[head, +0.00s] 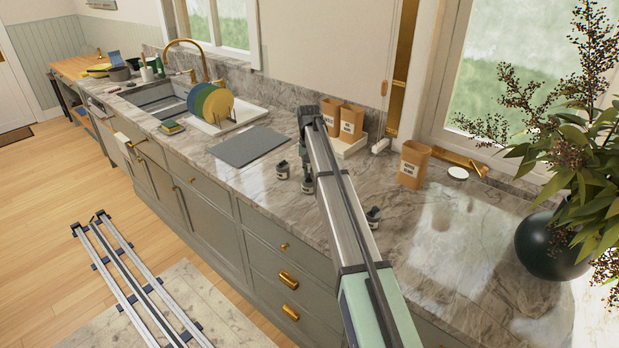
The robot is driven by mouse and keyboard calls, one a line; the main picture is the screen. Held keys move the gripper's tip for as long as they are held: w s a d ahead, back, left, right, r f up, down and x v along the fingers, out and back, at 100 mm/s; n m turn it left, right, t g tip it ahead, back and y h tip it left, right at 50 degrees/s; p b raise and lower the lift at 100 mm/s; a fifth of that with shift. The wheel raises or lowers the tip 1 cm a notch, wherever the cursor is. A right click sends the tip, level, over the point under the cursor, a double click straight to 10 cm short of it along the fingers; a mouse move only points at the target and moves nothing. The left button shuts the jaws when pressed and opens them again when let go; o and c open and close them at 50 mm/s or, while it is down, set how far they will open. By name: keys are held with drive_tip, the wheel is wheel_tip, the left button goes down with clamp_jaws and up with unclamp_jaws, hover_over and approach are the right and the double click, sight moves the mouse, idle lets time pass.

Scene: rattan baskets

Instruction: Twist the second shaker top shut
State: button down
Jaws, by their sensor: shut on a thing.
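Three small dark-topped shakers stand on the marble counter. The left shaker (282,170) is upright, just left of my arm. The middle shaker (307,185) is directly under my gripper (306,172), partly hidden by my arm. My gripper points down and is shut on the top of this middle shaker. The fingers are small and dark here, so how the top sits on the body cannot be made out. The right shaker (373,217) stands apart, to the right of my arm. Its dark top looks tilted or raised.
A grey mat (247,146) lies left of the shakers. Brown labelled canisters (351,122) stand behind on a white base, and another canister (413,165) is at right beside a white disc (458,172).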

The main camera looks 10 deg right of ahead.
drive_tip(key=shift+m, duration=1.3)
drive_tip(key=m, duration=0.4)
drive_tip(key=shift+m+p, duration=0.3)
drive_tip(key=shift+p, duration=0.05)
drive_tip(key=c, duration=0.9)
unclamp_jaws()
drive_tip(key=shift+r+p, duration=1.55)
drive_tip(key=shift+r, duration=1.95)
